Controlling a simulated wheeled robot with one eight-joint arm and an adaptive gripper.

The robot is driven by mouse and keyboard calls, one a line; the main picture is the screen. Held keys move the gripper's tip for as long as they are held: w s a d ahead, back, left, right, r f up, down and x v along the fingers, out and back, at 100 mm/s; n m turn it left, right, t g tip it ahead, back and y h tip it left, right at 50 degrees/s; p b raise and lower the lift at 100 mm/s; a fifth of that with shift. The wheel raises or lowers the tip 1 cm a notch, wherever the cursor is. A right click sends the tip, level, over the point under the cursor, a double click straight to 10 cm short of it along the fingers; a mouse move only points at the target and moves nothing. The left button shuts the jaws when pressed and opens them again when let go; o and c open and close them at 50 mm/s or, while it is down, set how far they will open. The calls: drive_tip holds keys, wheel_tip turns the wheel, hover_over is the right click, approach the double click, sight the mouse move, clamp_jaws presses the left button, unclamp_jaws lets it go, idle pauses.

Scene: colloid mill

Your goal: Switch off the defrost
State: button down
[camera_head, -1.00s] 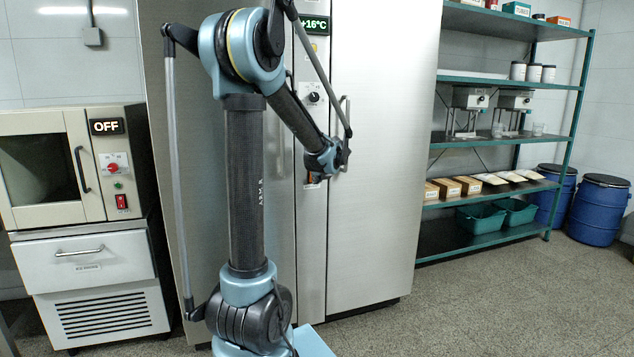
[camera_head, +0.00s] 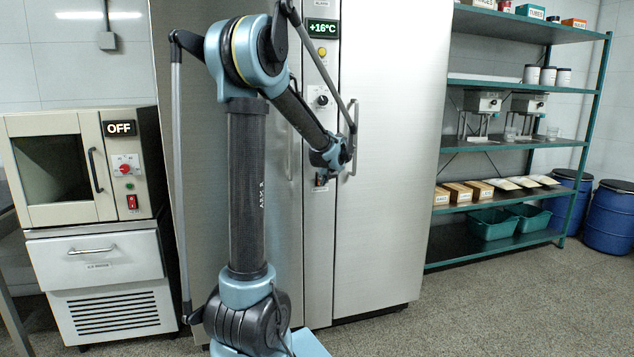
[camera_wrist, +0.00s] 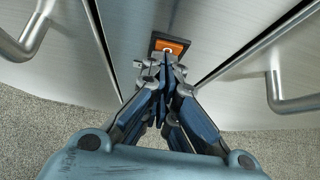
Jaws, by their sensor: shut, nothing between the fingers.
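The tall steel cabinet (camera_head: 388,190) has a narrow control strip with a green +16°C display (camera_head: 322,29). Low on that strip is a small dark-framed switch (camera_head: 321,183), partly covered by my gripper (camera_head: 328,172) in the head view. In the wrist view the switch shows an orange face (camera_wrist: 176,46) with a pale mark in a black frame. My gripper (camera_wrist: 170,66) is shut and empty, its tips right at the lower edge of the switch. I cannot tell whether they touch it. The switch's label and its position cannot be read.
A black knob (camera_head: 322,100) and a yellow lamp (camera_head: 322,52) sit higher on the strip. Cabinet door handles flank my gripper, one on the right (camera_wrist: 285,98). A beige oven (camera_head: 75,165) reading OFF stands left. Shelving (camera_head: 510,142) stands right, with open floor in front.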

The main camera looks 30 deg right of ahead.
drive_tip(key=shift+r, duration=0.1)
drive_tip(key=shift+r, duration=0.7)
drive_tip(key=shift+s, duration=0.1)
drive_tip(key=v, duration=1.2)
drive_tip(key=shift+r, duration=0.45)
drive_tip(key=shift+s, duration=0.15)
